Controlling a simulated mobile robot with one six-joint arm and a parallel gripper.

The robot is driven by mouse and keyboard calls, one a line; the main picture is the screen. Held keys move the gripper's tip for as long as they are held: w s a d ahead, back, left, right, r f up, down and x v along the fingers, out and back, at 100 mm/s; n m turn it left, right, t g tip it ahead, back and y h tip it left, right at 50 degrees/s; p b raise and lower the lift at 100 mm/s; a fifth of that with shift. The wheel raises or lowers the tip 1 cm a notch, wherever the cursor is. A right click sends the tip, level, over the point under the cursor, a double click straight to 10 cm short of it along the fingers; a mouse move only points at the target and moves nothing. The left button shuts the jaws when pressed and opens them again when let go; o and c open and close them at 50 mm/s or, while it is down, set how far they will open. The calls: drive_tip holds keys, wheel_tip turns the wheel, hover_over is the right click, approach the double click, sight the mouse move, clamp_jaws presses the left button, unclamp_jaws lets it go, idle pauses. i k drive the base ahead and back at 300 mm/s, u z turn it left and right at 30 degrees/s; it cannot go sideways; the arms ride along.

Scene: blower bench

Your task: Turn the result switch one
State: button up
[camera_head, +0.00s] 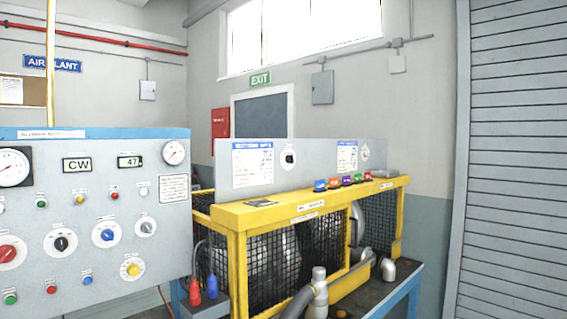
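A grey upright panel (225,182) stands behind a yellow mesh cage. It carries a black knob on a white round plate (288,158) near its middle and a smaller light dial (365,152) at its right. Each is beside a white and blue notice. A large control panel (120,215) at the left holds red (7,252), black (61,243), blue (107,235), grey (147,227) and yellow (131,269) rotary knobs. The lettering is too small to read, so I cannot tell which is result switch one. My gripper is not in view.
The yellow cage (238,215) stands on a bench (405,285), with several coloured buttons (346,181) on its top. Red and blue plugs (195,292) hang at its left corner. A grey pipe (318,290) sticks out in front. A ribbed shutter (515,150) is at the right.

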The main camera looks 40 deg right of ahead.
sight(289, 158)
drive_tip(key=k, duration=1.2)
drive_tip(key=z, duration=0.6)
drive_tip(key=i, duration=1)
drive_tip(key=u, duration=0.15)
